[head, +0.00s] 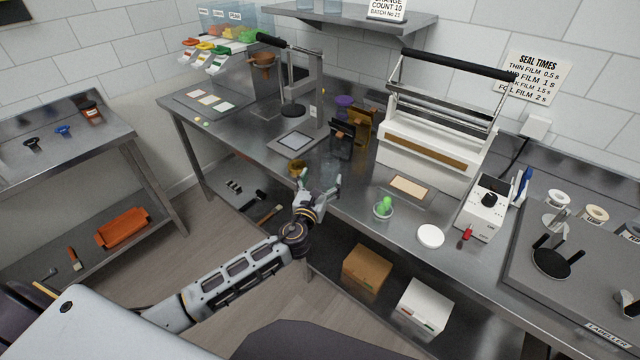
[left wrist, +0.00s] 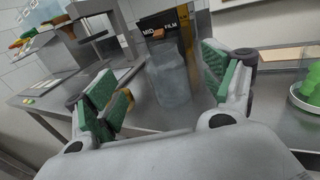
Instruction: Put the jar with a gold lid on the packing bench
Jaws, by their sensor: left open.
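My left gripper (head: 319,182) is open at the front edge of the long steel bench (head: 345,190). In the left wrist view its green-padded fingers (left wrist: 160,85) are spread, with a clear glass jar (left wrist: 172,75) showing between and beyond them. A small gold-amber round thing (head: 297,167) stands beside the left finger in the head view; it is partly hidden by that finger in the left wrist view (left wrist: 122,103). I cannot tell whether it is the gold lid of a jar. A smaller steel bench (head: 90,150) stands at the left. My right gripper is not in view.
Film boxes (head: 342,138) stand behind the gripper, and a white sealer (head: 430,150) is to their right. A cup of green gummies (head: 383,208) and a white disc (head: 431,236) lie near the front edge.

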